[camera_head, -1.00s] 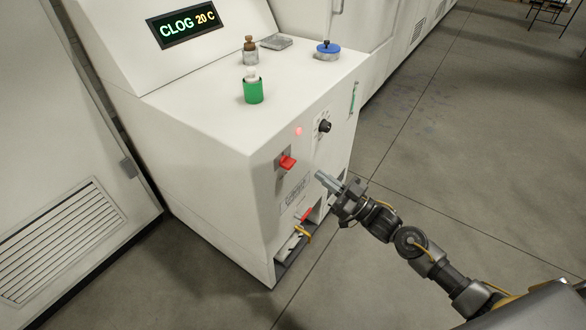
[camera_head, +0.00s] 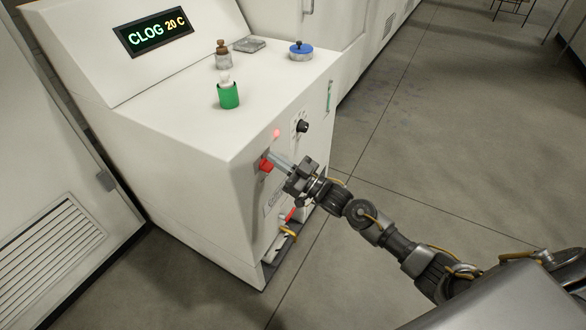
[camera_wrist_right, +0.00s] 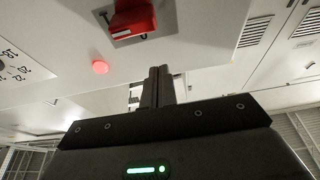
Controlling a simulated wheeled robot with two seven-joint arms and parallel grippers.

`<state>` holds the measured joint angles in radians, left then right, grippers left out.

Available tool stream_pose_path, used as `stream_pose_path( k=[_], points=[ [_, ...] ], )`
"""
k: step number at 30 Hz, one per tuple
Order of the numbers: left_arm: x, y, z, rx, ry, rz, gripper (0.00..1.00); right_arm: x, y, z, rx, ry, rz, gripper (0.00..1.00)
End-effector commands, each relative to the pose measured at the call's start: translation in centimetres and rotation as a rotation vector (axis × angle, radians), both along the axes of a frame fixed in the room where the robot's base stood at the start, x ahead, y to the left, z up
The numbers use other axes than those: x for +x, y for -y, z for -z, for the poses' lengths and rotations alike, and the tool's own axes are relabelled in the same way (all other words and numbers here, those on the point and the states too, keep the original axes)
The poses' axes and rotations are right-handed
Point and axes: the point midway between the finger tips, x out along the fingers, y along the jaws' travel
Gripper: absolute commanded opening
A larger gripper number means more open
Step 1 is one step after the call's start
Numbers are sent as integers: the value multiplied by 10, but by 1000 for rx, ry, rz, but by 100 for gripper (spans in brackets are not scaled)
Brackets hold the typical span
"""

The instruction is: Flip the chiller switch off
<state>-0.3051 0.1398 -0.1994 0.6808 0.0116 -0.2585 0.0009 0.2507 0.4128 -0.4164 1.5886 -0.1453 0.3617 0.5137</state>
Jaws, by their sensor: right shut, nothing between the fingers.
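The chiller (camera_head: 190,135) is a white cabinet with a lit display (camera_head: 153,31) reading "CLOG 20 C". Its red switch (camera_head: 265,164) is on the front face; it also shows in the right wrist view (camera_wrist_right: 132,20). My right gripper (camera_head: 272,158) is shut and empty, its fingertips close to the red switch and partly over it in the head view. In the right wrist view the shut fingers (camera_wrist_right: 158,75) point toward the panel near the switch. I cannot tell whether they touch it. My left gripper is not in view.
A red lamp (camera_head: 276,133) glows above the switch, beside a black knob (camera_head: 302,126). A red-handled valve (camera_head: 290,214) sits lower down.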

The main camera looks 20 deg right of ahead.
Motion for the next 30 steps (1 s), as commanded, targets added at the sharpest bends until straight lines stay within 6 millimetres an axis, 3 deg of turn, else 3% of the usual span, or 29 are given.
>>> stream_pose_path(
  k=[1,6,12,30],
  points=[
    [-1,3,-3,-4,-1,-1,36,8,-6,-6,1,2,-1,0],
    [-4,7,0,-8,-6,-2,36,7,-6,22,-1,-3,1,0],
    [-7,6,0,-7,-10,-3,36,6,-5,36,-1,-2,0,0],
    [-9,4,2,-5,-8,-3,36,5,-3,39,-26,20,4,0]
  ],
)
